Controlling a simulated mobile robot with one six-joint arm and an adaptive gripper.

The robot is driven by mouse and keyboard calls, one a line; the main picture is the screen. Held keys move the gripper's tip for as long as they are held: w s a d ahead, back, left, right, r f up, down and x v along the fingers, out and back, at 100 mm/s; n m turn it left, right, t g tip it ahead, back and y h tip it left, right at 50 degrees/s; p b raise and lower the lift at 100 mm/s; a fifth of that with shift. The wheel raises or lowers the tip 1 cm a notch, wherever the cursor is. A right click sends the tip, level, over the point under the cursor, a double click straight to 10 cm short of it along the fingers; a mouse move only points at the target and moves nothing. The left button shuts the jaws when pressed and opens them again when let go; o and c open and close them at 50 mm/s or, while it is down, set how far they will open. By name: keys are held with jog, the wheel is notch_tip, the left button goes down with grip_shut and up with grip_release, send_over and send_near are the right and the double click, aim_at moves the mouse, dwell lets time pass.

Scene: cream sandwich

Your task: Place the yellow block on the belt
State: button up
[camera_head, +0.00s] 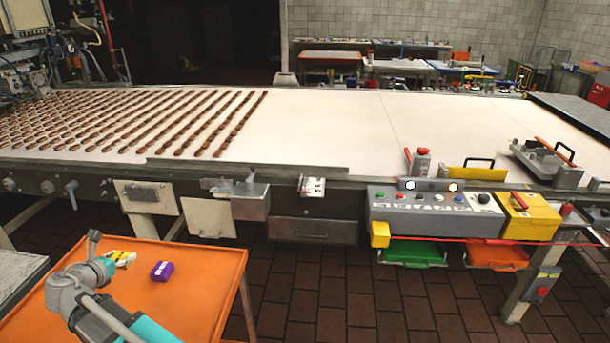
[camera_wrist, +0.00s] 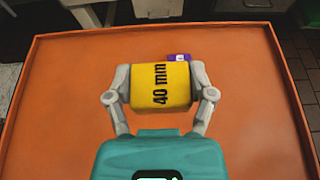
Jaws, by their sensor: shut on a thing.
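The yellow block (camera_wrist: 160,85), marked "40 mm", sits between the two fingers of my gripper (camera_wrist: 160,88) in the wrist view. The fingers press on its left and right sides. In the head view the yellow block (camera_head: 124,258) shows small over the orange table, beside my gripper (camera_head: 118,257). I cannot tell whether it touches the table top. The belt (camera_head: 330,125) is the long white surface across the head view, beyond the orange table and higher than it.
A purple block (camera_head: 162,271) lies on the orange table (camera_head: 200,290), just beyond the yellow block. Rows of brown pieces (camera_head: 130,115) cover the belt's left part; its middle is clear. A metal rail (camera_head: 245,168) and control box (camera_head: 430,208) line the belt's near edge.

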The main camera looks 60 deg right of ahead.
aim_at(121, 255)
notch_tip(121, 255, up, 20)
jog(key=p, duration=1.9)
jog(key=shift+f, duration=0.25)
jog(key=shift+s, duration=0.1)
